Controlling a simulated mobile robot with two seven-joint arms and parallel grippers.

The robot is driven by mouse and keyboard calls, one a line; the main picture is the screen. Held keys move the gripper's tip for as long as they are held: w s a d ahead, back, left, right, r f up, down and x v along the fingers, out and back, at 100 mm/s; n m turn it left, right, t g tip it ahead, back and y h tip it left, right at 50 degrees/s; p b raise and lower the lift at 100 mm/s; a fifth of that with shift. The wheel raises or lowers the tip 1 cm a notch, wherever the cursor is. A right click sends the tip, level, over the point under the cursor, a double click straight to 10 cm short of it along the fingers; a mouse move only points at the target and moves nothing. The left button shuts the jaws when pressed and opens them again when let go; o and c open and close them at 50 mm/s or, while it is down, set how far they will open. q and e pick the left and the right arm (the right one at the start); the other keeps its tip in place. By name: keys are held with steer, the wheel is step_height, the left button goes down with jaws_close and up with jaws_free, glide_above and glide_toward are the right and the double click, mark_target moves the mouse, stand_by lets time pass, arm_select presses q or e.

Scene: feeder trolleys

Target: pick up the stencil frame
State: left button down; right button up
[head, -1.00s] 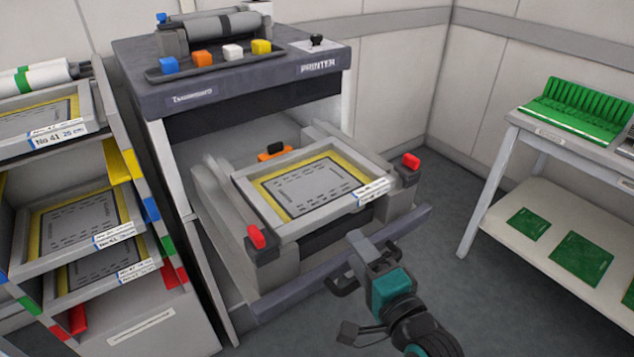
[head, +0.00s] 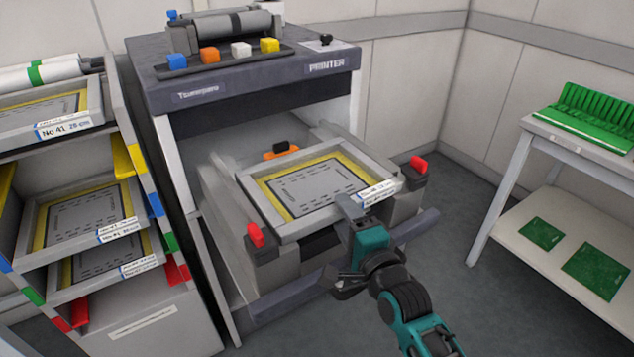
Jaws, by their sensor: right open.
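A stencil frame (head: 268,213) with a grey rim, a yellow border and a grey sheet lies in the open front of the printer (head: 255,82). A white label (head: 378,192) sits on its right front corner. My right gripper (head: 345,208) is open at the frame's front edge, just left of and below the label. I cannot tell whether its fingers touch the rim. The gripper covers a small part of the front edge. More stencil frames with labels lie in the rack on the left, one on the upper shelf (head: 62,127). My left gripper is not in view.
Red-topped clamps (head: 256,236) and (head: 418,165) flank the frame. A dark bar (head: 290,303) runs across the printer's front. A table (head: 545,140) with green boards stands at the right. Grey floor is free between the printer and that table.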

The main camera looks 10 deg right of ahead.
steer(key=shift+w+a+r+b, duration=0.1)
steer(key=shift+w+a+b, duration=0.05)
steer(key=shift+w, duration=1.05)
steer(key=shift+w+a+r+b, duration=0.1)
steer(key=shift+w+b, duration=0.05)
steer(key=shift+w, duration=1)
steer(key=shift+c, duration=0.3)
jaws_close()
steer(key=shift+r, duration=0.1)
